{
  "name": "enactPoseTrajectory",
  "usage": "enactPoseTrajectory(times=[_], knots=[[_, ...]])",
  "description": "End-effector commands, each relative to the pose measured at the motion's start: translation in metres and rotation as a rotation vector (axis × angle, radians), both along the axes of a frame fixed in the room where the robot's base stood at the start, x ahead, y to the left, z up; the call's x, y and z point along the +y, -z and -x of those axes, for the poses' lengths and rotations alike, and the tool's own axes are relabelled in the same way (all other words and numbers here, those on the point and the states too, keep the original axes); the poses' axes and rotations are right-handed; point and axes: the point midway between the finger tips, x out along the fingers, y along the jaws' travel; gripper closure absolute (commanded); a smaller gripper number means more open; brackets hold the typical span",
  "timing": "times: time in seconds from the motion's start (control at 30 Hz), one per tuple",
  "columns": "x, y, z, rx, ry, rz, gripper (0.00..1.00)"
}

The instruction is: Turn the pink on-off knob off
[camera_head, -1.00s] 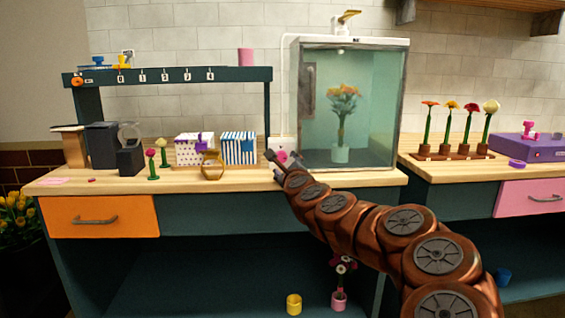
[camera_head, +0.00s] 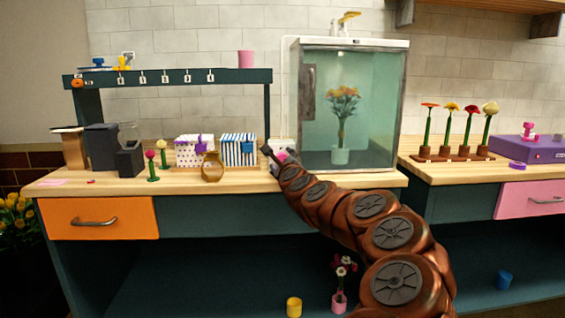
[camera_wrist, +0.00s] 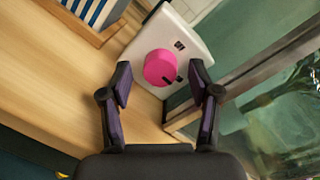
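The pink knob (camera_wrist: 160,68) is round, with a dark mark on its lower right edge. It sits on a white box (camera_wrist: 192,42) with small dark markings. In the wrist view my gripper (camera_wrist: 160,78) is open, its two fingers apart on either side of the knob in the picture; I cannot tell whether they touch it. In the head view my gripper (camera_head: 267,152) is at the white box (camera_head: 285,145) beside the glass cabinet, and my arm hides much of the box and knob (camera_head: 281,155).
A glass cabinet (camera_head: 375,110) with a flower inside stands close to the right of the box. A blue-striped box (camera_head: 238,149), a white patterned box (camera_head: 190,151) and a gold vase (camera_head: 212,167) are to the left.

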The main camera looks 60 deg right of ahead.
Motion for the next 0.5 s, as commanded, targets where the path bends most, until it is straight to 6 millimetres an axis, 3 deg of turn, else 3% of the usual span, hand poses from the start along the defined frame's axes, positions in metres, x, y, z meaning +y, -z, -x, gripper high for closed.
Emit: enactPoseTrajectory(times=[0.07,0.5], knots=[[-0.0001,0.0001,0.0002,0.0,0.0,0.0,0.47],[-0.0002,0.0001,0.0003,0.0,0.001,-0.001,0.93]])
